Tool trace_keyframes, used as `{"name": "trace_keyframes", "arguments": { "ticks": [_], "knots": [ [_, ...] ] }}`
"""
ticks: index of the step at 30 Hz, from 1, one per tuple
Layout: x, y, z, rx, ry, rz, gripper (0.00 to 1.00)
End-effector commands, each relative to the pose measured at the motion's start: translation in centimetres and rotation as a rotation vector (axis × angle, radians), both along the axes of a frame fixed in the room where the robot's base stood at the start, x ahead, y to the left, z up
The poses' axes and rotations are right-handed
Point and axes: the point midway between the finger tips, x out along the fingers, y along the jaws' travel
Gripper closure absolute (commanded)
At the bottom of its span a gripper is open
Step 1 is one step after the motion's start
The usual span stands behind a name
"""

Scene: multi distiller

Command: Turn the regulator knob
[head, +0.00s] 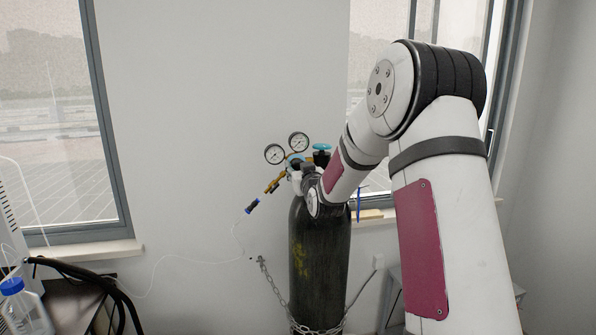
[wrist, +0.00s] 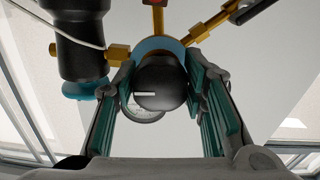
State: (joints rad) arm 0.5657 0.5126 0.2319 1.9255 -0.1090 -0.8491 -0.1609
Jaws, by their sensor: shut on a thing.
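The regulator knob (wrist: 160,90) is round and black with a short white mark on its left part in the wrist view. It sits on a blue regulator body (wrist: 150,46) with brass fittings. My gripper (wrist: 161,72) is shut on the knob, with one green-padded finger on each side of it. In the head view, the regulator stands on top of a dark gas cylinder (head: 318,255) and shows two round gauges (head: 274,154) (head: 298,142). My arm and gripper partly cover the regulator there, and I cannot make out the knob.
A teal valve handwheel (head: 322,147) is right of the gauges. A chain (head: 269,283) holds the cylinder near the wall. A thin white hose (head: 190,262) runs left from the regulator. A dark table (head: 70,306) with a bottle (head: 14,300) stands at lower left.

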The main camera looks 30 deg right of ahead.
Motion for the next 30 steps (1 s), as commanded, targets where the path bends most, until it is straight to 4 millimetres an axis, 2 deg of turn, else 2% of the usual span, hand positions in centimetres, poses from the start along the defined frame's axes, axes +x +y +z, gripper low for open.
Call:
{"name": "trace_keyframes", "arguments": {
  "ticks": [30],
  "knots": [
    [0.25,-0.09,-0.20,-0.890,0.252,0.000,0.89]
  ]
}}
